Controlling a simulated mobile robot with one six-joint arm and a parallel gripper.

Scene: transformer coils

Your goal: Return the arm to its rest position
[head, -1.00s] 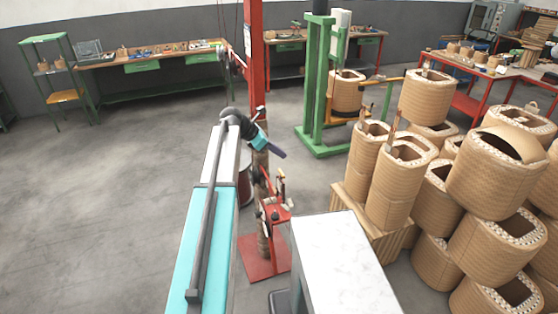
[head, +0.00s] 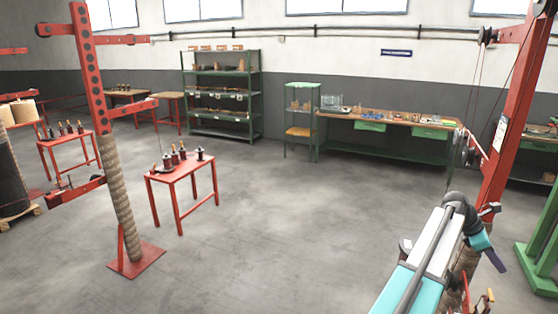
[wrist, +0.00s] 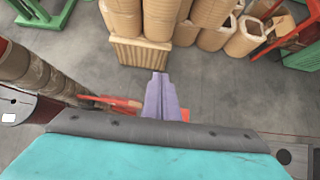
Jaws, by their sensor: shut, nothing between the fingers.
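My gripper (head: 496,262) is at the right of the head view, at the end of my arm, pointing down and to the right. In the wrist view my gripper (wrist: 159,78) shows as two purple-grey fingers pressed together, with nothing between them. It hangs in free air over the floor. My arm is folded close to my column at the lower right of the head view. A red post wound with rope (head: 505,120) stands beside and behind it.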

